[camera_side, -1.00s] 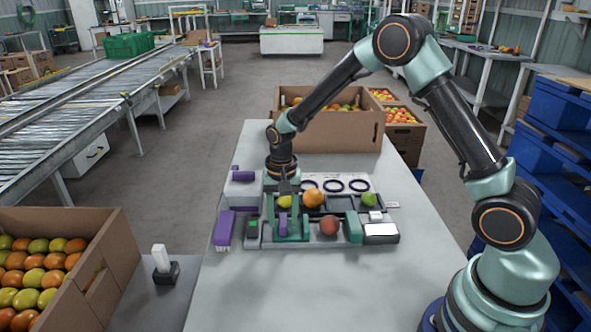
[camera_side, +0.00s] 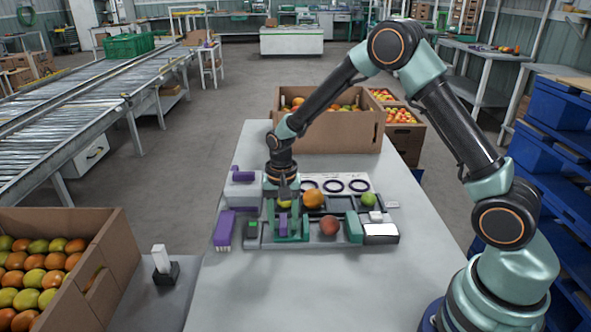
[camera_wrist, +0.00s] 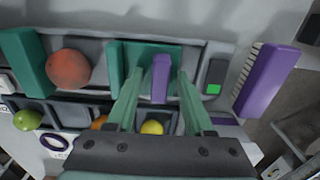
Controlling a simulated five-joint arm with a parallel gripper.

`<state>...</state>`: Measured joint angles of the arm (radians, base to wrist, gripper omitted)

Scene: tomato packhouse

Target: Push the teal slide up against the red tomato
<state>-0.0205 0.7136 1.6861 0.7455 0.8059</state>
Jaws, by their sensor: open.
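The teal slide (camera_wrist: 146,52) sits in the front lane of the grey tray, with an upright purple tab (camera_wrist: 160,80) on it; the slide also shows in the side view (camera_side: 292,239). The red tomato (camera_side: 328,225) lies in the same lane to the slide's right; it also shows in the wrist view (camera_wrist: 68,69). A gap separates tomato and slide. A teal block (camera_side: 354,227) stands close on the tomato's other side. My gripper (camera_side: 284,222) is open and low over the slide, its teal fingers on either side of the tab in the wrist view (camera_wrist: 160,74). Finger contact is unclear.
The tray's back lane holds a yellow fruit (camera_side: 284,201), an orange fruit (camera_side: 313,197) and a green fruit (camera_side: 369,199). A green square (camera_wrist: 214,76) and a purple brush (camera_side: 224,229) lie left of the slide. A white-topped box (camera_side: 381,231) is at the right end.

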